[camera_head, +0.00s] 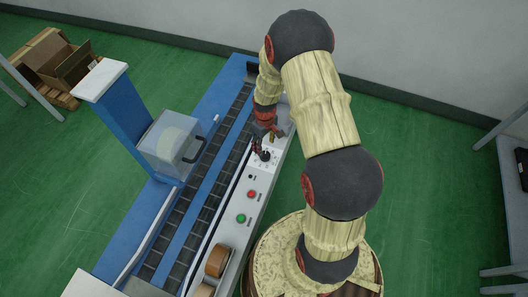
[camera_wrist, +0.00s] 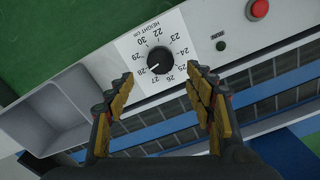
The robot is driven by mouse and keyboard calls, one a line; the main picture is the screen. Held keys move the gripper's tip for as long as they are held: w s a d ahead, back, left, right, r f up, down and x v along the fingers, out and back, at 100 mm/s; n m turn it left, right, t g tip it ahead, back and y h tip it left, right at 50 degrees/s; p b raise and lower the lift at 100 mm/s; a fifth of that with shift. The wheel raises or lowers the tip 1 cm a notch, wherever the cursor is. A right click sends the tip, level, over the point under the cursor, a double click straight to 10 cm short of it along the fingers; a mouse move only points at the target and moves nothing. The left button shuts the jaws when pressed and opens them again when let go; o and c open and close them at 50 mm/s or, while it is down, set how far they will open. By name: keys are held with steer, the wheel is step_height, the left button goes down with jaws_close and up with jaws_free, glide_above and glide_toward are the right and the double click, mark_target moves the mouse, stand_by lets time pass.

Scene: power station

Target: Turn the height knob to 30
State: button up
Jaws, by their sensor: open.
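The black height knob (camera_head: 264,155) sits on the white control panel of the blue machine in the head view. In the wrist view the knob (camera_wrist: 160,60) stands on a white dial plate (camera_wrist: 125,46) marked "HEIGHT cm" with numbers around it. Its white pointer mark faces the lower left, near 28; the exact reading is too small to tell. My gripper (camera_wrist: 160,84) is open and empty. Its yellow-padded fingers lie left and right of the knob in the picture, their tips slightly below it, apart from it. In the head view my gripper (camera_head: 268,136) is just above the knob.
A red button (camera_head: 252,193) and a green button (camera_head: 241,218) are farther along the panel. A small black button (camera_wrist: 221,46) is beside the dial. The roller conveyor (camera_head: 208,210) runs alongside, with a clear guard box (camera_head: 170,145) over it.

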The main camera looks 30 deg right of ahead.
mark_target(265, 154)
step_height(265, 154, down, 7)
steer(key=shift+b, duration=1.1)
steer(key=shift+c, duration=1)
steer(key=c, duration=1)
steer(key=shift+o, duration=0.2)
